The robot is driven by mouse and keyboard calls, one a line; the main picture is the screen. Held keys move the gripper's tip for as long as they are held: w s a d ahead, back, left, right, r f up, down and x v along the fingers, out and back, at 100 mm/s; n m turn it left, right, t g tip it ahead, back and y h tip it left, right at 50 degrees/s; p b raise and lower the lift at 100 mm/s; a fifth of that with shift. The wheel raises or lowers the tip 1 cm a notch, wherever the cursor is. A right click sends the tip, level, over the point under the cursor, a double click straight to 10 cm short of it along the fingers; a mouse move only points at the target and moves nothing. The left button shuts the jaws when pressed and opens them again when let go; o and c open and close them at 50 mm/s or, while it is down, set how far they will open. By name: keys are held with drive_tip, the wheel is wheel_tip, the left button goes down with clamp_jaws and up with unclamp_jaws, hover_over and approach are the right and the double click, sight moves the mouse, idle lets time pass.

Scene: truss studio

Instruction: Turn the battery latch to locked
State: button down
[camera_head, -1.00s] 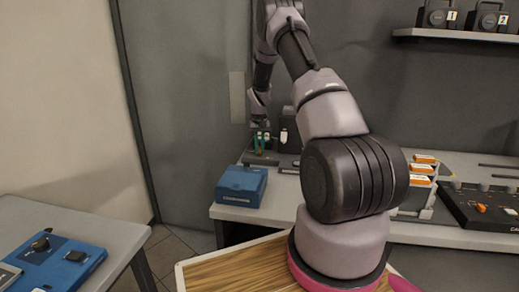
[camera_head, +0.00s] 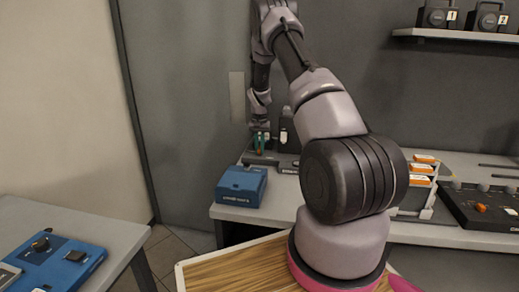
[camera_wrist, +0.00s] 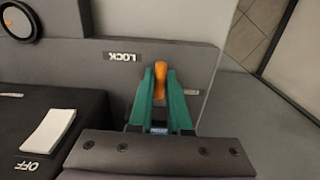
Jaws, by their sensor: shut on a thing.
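The battery latch is a small orange lever (camera_wrist: 159,78) on a dark grey housing (camera_wrist: 75,65) in the wrist view. A label reading LOCK (camera_wrist: 123,57), upside down in this view, sits to the left of the lever. My gripper (camera_wrist: 160,72) has green fingers shut on the orange lever, whose tip shows beyond the fingertips. The lower part of the latch is hidden between the fingers.
An OFF label (camera_wrist: 27,165) and a white card (camera_wrist: 47,130) lie left in the wrist view. A blue box (camera_head: 241,186) stands on the bench's (camera_head: 290,193) front left. An orange-and-white rack (camera_head: 420,190) and black console (camera_head: 485,205) are right. A grey table (camera_head: 45,220) is front left.

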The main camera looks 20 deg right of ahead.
drive_tip(key=c, duration=0.9)
unclamp_jaws()
wheel_tip(320, 180, up, 11)
